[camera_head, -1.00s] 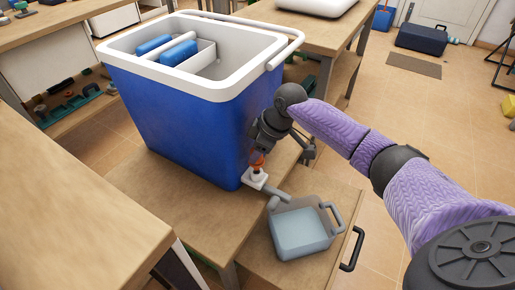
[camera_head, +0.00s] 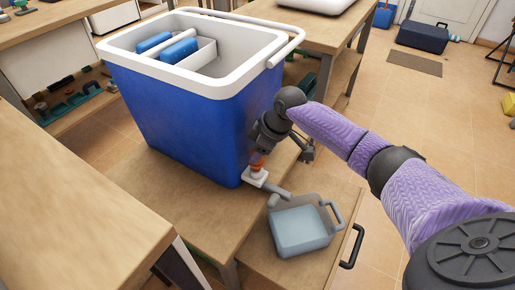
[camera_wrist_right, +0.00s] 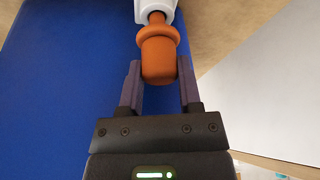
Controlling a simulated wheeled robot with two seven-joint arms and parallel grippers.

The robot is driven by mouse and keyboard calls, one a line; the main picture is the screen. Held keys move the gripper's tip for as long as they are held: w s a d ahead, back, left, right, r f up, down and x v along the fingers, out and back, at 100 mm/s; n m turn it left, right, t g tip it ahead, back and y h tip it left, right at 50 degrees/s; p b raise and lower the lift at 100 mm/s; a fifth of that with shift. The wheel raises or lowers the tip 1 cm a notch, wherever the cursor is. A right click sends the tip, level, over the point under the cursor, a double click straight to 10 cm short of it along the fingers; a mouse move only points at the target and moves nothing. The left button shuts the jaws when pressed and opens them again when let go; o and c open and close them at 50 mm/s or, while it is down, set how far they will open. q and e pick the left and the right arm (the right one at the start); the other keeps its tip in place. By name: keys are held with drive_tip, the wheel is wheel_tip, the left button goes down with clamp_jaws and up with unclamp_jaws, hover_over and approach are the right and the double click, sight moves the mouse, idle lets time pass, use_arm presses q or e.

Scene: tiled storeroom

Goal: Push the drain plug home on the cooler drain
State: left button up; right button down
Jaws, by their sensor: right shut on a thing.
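The blue cooler (camera_head: 195,115) with a white rim stands on a wooden bench. Its white drain fitting (camera_head: 255,177) sticks out low on its front right corner, and also shows at the top of the right wrist view (camera_wrist_right: 153,10). The orange drain plug (camera_wrist_right: 158,60) has its narrow stem at the fitting's mouth, with the collar standing apart from the fitting. It shows in the head view (camera_head: 257,161) just above the fitting. My right gripper (camera_wrist_right: 157,74) is shut on the plug, one finger on each side. My left gripper is not in view.
A pale blue-grey tub (camera_head: 328,240) with a handle stands below the grey drain spout (camera_head: 279,194) on a lower wooden surface. Blue ice packs (camera_head: 178,52) lie in the cooler. Another bench (camera_head: 75,200) stands at the left.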

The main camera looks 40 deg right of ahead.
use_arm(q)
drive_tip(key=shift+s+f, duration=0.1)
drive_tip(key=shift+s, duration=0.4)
use_arm(e)
drive_tip(key=shift+f, duration=0.6)
use_arm(q)
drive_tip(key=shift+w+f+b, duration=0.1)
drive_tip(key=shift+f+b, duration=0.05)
drive_tip(key=shift+b, duration=0.2)
use_arm(e)
drive_tip(key=shift+f, duration=0.4)
drive_tip(key=c, duration=0.7)
unclamp_jaws()
drive_tip(key=o, duration=0.5)
use_arm(q)
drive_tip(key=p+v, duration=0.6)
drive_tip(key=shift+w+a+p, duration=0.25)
drive_tip(key=shift+p, duration=0.05)
use_arm(e)
drive_tip(key=v, duration=1)
drive_tip(key=shift+f, duration=0.1)
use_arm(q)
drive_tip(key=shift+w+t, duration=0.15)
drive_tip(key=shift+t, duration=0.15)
